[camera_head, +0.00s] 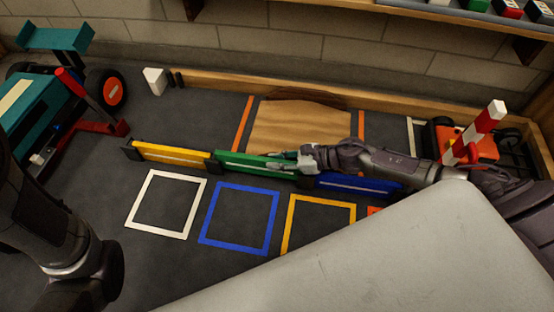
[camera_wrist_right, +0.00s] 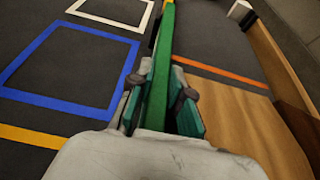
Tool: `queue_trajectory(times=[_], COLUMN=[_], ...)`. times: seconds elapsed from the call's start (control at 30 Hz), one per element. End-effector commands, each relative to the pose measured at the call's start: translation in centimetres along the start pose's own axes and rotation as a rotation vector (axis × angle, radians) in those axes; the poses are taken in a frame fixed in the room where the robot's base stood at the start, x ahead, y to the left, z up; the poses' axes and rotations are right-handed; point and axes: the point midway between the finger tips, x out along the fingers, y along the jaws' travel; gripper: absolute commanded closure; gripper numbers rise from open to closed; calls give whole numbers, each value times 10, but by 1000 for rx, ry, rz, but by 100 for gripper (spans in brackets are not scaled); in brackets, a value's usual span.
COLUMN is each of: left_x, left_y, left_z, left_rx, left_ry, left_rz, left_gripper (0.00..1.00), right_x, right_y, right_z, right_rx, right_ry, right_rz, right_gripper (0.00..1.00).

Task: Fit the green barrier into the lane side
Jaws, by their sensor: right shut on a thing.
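The green barrier (camera_head: 248,163) stands upright in a row between the yellow barrier (camera_head: 172,153) and the blue barrier (camera_head: 358,186). Whether it is fully seated between the dark posts I cannot tell. My right gripper (camera_head: 287,162) is shut on its right part. In the right wrist view the green barrier (camera_wrist_right: 163,60) runs away from me between the two teal finger pads of my right gripper (camera_wrist_right: 162,105). The gripper hides part of the barrier's right end. My left arm shows at the lower left of the head view, but its fingers do not.
A brown ramp (camera_head: 300,125) lies behind the row between orange lines. White (camera_head: 139,203), blue (camera_head: 238,250) and yellow (camera_head: 318,201) floor outlines lie empty in front. A teal car (camera_head: 45,105) stands left; an orange car (camera_head: 470,142) with a red-and-white post (camera_head: 475,132) stands right.

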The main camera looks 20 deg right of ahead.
Motion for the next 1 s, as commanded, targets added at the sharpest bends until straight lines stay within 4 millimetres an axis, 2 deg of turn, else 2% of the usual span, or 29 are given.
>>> queue_trajectory(times=[0.67,0.7,0.83,0.87,1.0], left_x=[-15,-14,-14,-14,-14], left_y=[3,3,3,3,3], left_z=[-6,-5,-5,-5,-5], left_rx=[0,0,0,0,0], left_ry=[0,0,0,0,0], left_rz=[0,0,0,0,0], left_gripper=[60,60,60,60,60], right_x=[7,7,7,7,6], right_y=[0,0,0,0,-1], right_z=[-16,-15,-15,-15,-16], right_rx=[0,0,0,0,0], right_ry=[-2,-1,0,0,1], right_rz=[0,0,0,0,-2], right_gripper=[100,77,55,53,53])
